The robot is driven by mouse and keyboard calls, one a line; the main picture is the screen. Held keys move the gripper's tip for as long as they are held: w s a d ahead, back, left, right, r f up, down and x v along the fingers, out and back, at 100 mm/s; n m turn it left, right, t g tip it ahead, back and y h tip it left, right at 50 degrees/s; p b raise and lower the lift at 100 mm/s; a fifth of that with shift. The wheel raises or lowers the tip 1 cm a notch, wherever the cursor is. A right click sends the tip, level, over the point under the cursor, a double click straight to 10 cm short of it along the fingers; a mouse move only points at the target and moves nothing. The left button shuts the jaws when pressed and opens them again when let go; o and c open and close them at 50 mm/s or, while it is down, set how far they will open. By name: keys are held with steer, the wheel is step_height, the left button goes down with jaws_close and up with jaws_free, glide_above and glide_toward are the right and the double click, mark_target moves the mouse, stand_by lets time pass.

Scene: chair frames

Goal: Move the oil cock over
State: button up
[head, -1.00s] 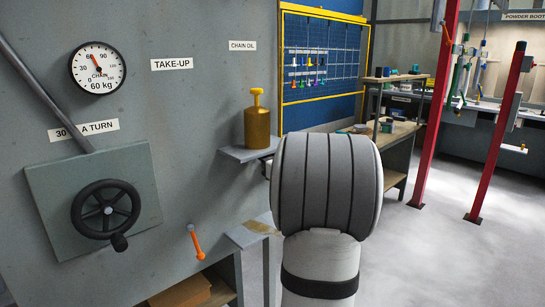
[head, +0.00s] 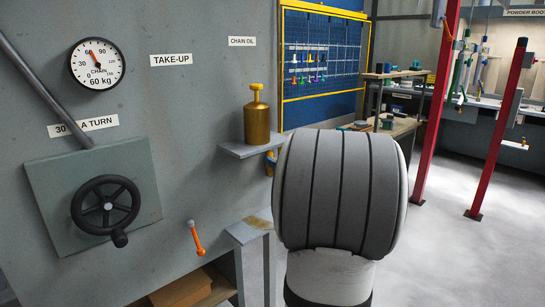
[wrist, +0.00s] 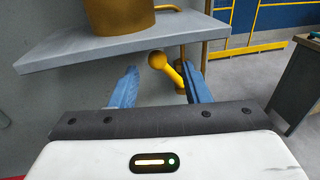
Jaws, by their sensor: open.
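The oil cock (wrist: 177,73) is a yellow lever with a round knob, mounted on a pipe below the grey shelf (wrist: 60,58). Its knob sits left of its pivot in the wrist view. My gripper (wrist: 158,70) has two blue fingers, open, one on each side of the cock in the picture. I cannot tell whether either finger touches it. A brass oil can (head: 257,123) stands on the shelf, under the CHAIN OIL label (head: 242,41). In the head view my own arm hides most of the gripper and the cock.
The grey panel carries a dial (head: 97,64), a black handwheel (head: 106,205) and an orange lever (head: 196,238). A blue tool board (head: 322,60) and a bench (head: 400,130) stand behind. Two red posts (head: 498,130) rise at the right, with open floor around them.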

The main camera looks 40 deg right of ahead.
steer(key=shift+s+a, duration=0.15)
steer(key=shift+s, duration=1.1)
steer(key=shift+c, duration=0.2)
steer(key=shift+c, duration=0.8)
steer(key=shift+s+a+f+m+p, duration=0.1)
steer(key=shift+s+a+m+p, duration=0.15)
steer(key=shift+m+p, duration=0.3)
steer(key=shift+c, duration=0.6)
steer(key=s+a+m+y+p, duration=0.1)
steer(key=s+m, duration=0.1)
steer(key=m, duration=0.1)
steer(key=s+a+f+m+p, duration=0.1)
steer(key=s+m+p, duration=0.1)
steer(key=m, duration=0.1)
steer(key=s+a+f+m+y+p, duration=0.1)
steer(key=m+p, duration=0.1)
steer(key=m, duration=0.1)
steer(key=shift+s+a+f+t+y, duration=0.2)
steer(key=shift+s+a+t+y, duration=0.1)
steer(key=shift+s+a+t, duration=0.1)
jaws_close()
steer(key=w+d+r+m+p, duration=0.1)
steer(key=w+d, duration=0.1)
steer(key=w, duration=0.8)
steer(key=shift+w+d+r, duration=0.2)
steer(key=shift+w+d, duration=0.05)
steer(key=shift+d, duration=0.1)
